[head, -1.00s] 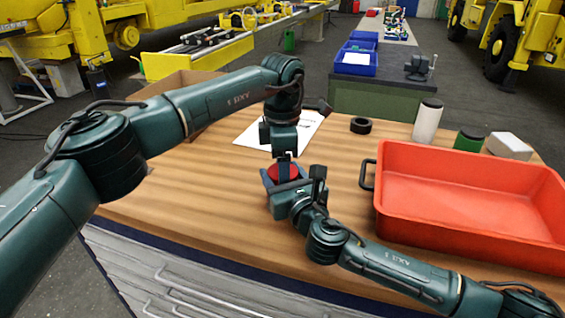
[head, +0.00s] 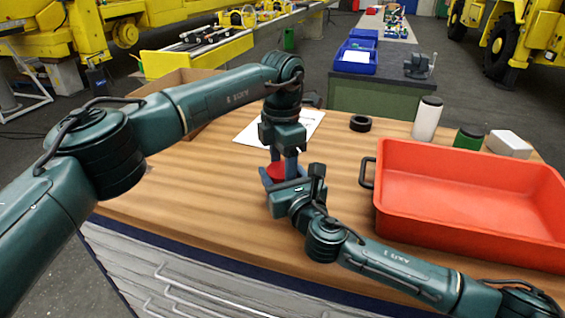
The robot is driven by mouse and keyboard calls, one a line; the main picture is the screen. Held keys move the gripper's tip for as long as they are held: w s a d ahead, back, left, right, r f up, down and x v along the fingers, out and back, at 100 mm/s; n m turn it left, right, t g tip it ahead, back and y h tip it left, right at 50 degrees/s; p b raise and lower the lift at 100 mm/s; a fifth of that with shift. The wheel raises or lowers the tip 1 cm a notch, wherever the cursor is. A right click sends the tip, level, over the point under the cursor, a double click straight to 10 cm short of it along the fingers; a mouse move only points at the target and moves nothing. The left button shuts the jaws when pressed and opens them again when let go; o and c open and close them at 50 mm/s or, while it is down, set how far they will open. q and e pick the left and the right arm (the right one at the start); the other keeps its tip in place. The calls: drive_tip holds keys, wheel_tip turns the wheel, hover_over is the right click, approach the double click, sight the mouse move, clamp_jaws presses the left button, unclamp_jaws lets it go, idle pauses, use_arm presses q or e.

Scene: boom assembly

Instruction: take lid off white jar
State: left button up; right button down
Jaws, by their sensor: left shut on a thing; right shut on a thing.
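A round red lid (head: 279,173) shows in the middle of the workbench, between my two grippers. My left gripper (head: 283,167) points down from above with its fingers on either side of the red lid, shut on it. My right gripper (head: 284,185) reaches in from the right, low over the bench, shut around the jar just below the lid. The white jar's body is hidden behind my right gripper and cannot be made out. Whether the lid is still seated on the jar cannot be told.
A large orange-red tray (head: 480,248) fills the bench's right side. Behind are a black ring (head: 360,124), a white cylinder with a black top (head: 427,120), a green container (head: 468,142) and a white box (head: 508,144). White paper (head: 248,133) lies behind my grippers. The front-left bench is clear.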

use_arm(q)
drive_tip(key=shift+a, duration=0.15)
use_arm(e)
drive_tip(key=shift+w+d, duration=0.25)
drive_tip(key=shift+d, duration=0.15)
idle(0.4)
use_arm(q)
drive_tip(key=o, duration=1.1)
use_arm(e)
drive_tip(key=shift+s+a, duration=0.15)
drive_tip(key=shift+a, duration=0.05)
use_arm(q)
drive_tip(key=shift+d, duration=0.2)
use_arm(e)
drive_tip(key=shift+a, duration=0.1)
use_arm(q)
drive_tip(key=shift+s+r, duration=0.1)
drive_tip(key=shift+r, duration=2.2)
use_arm(e)
drive_tip(key=shift+s, duration=0.1)
use_arm(q)
drive_tip(key=shift+a, duration=0.1)
use_arm(e)
drive_tip(key=shift+c, duration=2.1)
unclamp_jaws()
use_arm(q)
drive_tip(key=shift+f, duration=0.1)
